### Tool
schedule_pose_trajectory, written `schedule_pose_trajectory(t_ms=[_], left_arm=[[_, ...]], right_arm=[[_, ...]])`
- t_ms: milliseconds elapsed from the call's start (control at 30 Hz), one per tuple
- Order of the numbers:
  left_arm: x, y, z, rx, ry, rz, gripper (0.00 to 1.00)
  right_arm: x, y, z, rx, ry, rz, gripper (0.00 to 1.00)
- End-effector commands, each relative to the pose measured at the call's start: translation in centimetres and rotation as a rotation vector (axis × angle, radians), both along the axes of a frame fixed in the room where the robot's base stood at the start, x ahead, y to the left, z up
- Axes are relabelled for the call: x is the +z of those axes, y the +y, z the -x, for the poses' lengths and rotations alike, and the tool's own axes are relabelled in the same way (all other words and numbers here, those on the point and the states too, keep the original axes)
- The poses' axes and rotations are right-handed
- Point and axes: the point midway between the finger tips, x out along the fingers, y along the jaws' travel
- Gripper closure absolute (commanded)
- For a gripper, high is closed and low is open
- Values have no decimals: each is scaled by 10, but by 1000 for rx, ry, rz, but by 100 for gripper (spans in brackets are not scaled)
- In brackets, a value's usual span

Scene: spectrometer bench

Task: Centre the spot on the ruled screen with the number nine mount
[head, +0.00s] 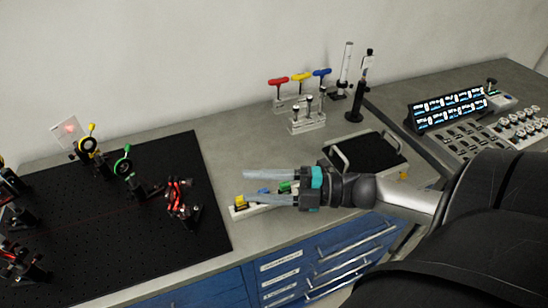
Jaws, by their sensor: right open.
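The screen (65,136) is a pale, see-through card at the back left of the black breadboard, with a small red spot near its middle. Any ruling is too small to read. No number is legible, so I cannot tell which is number nine. My right gripper (244,187) is open and points left, over a pale holder of coloured pieces (240,204), right of the board and apart from the mounts. My left gripper is out of view.
The black breadboard (110,245) fills the left, with more mounts at its left edge. Red, yellow and blue T-handled drivers (300,78) stand in a rack at the back. A black tray (372,152) and lit console (450,108) are right. Blue drawers (300,270) lie below.

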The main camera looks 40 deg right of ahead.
Motion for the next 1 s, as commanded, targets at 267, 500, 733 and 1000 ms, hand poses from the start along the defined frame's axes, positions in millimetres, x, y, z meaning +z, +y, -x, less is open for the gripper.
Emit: schedule_pose_trajectory(t_ms=[267, 500, 733, 1000], left_arm=[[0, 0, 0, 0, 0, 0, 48], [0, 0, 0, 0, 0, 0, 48], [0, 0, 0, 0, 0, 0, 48], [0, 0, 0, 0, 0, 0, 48]], right_arm=[[0, -21, 19, -2, 0, 2, 48], [0, -24, 21, 0, -1, 1, 48], [0, -23, 21, 0, -1, 1, 48], [0, -23, 21, 0, -1, 1, 48]])
